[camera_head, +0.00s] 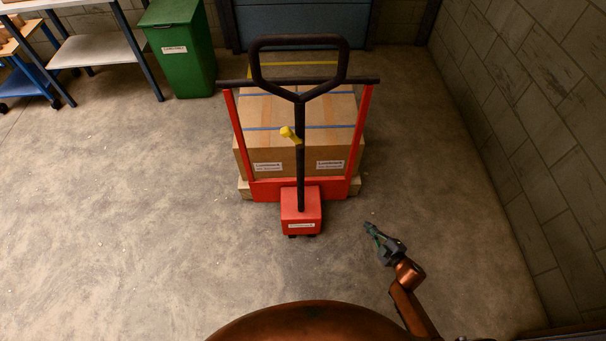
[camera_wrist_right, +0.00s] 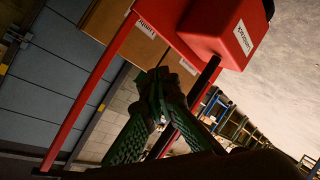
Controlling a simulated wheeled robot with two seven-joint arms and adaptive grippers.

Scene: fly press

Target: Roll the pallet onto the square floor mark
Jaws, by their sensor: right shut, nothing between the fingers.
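A wooden pallet (camera_head: 243,188) carries cardboard boxes (camera_head: 290,153) with blue straps. A red pallet truck (camera_head: 301,206) stands at its near side, with an upright black loop handle (camera_head: 299,41) and a yellow lever (camera_head: 289,134). A yellow floor line (camera_head: 300,63) shows just beyond the load; the rest of that marking is hidden. My right gripper (camera_head: 368,226) is shut and empty, to the right of the truck's red base and apart from it. In the right wrist view its green fingers (camera_wrist_right: 158,75) point towards the red truck (camera_wrist_right: 212,25). My left gripper is out of view.
A concrete block wall (camera_head: 530,130) runs along the right. A green bin (camera_head: 180,50) and a bench (camera_head: 95,48) stand at the back left. A blue-grey door (camera_head: 300,22) is behind the load. The floor at left is clear.

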